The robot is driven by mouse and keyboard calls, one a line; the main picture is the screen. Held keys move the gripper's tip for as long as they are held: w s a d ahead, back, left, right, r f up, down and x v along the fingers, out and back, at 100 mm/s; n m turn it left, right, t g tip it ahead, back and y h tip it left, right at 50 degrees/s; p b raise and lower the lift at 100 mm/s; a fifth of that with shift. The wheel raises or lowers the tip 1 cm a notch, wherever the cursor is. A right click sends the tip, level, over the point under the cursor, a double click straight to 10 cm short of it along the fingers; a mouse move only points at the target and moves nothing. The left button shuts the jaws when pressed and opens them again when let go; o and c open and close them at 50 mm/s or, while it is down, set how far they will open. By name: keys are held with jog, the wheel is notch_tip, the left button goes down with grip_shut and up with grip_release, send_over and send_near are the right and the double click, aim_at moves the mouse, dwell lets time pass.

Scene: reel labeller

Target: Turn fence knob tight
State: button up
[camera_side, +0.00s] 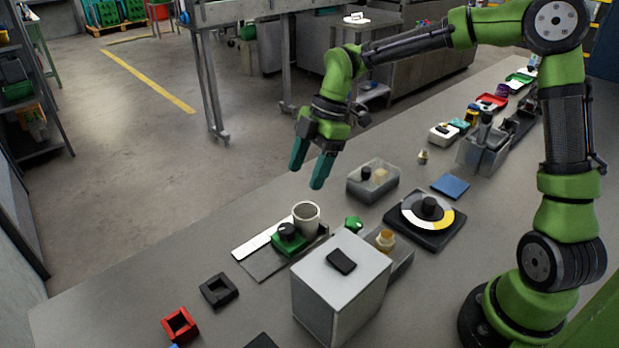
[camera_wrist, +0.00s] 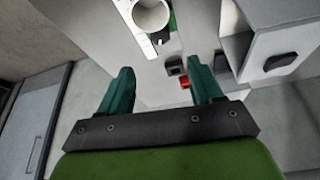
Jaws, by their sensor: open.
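A black knob (camera_side: 289,231) sits on a green block (camera_side: 288,245) that stands on a flat plate with a white strip (camera_side: 262,238). I take this as the fence knob, but a smaller green knob (camera_side: 354,224) stands nearby. A white cup or reel (camera_side: 306,216) is right behind the block. My gripper (camera_side: 305,176) is open and empty, with teal fingers pointing down, above and apart from these things. In the wrist view my fingers (camera_wrist: 160,68) are spread.
A tall white box (camera_side: 340,290) stands right of the block, close to it. A dial (camera_side: 430,208), a clear bin (camera_side: 373,183) and a blue pad (camera_side: 450,186) lie farther back. A black frame (camera_side: 219,290) and a red frame (camera_side: 180,326) are in front. The left table edge is clear.

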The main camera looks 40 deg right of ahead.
jog(key=v, duration=0.4)
jog(key=shift+a, duration=0.15)
